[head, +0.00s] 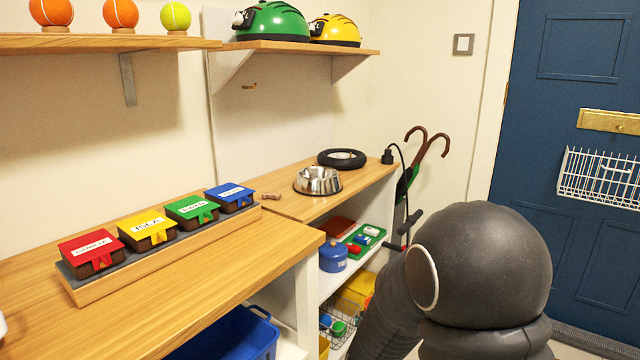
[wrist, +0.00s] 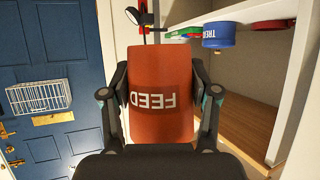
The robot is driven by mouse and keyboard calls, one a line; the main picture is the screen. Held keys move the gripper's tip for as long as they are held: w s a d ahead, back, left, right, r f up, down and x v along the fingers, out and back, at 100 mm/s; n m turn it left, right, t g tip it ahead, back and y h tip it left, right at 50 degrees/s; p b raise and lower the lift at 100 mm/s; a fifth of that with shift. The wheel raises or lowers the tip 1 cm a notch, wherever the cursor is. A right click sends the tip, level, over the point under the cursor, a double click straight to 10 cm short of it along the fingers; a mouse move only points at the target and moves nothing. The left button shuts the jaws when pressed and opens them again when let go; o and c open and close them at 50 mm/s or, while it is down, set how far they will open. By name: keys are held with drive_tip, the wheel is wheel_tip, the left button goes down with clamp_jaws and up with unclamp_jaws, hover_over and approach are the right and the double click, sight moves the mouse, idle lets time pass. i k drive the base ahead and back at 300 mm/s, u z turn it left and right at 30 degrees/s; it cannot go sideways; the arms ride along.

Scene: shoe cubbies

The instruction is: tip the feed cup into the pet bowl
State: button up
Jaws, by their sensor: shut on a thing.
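The feed cup (wrist: 161,80) is an orange-red cup with FEED on it, filling the middle of the wrist view. My gripper (wrist: 161,95) is shut on it, with one black finger on each side. The wrist picture is upside down, as the door and the lettering show, so the cup looks about upright. What is inside it does not show. The pet bowl (head: 318,181) is a shiny metal bowl on the far wooden counter in the head view, and it looks empty. My arm fills the head view's lower right, well apart from the bowl; cup and fingers cannot be made out there.
A black ring (head: 342,159) lies behind the bowl, and a small bone-shaped thing (head: 271,196) to its left. A rack of coloured lidded boxes (head: 163,240) stands on the near counter. Below is a blue treat jar (head: 333,256). Umbrellas (head: 428,143) stand right of the cubby.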

sight(318, 181)
drive_tip(key=k, duration=0.5)
drive_tip(key=z, duration=1.9)
drive_tip(key=i, duration=2)
drive_tip(key=u, duration=3.6)
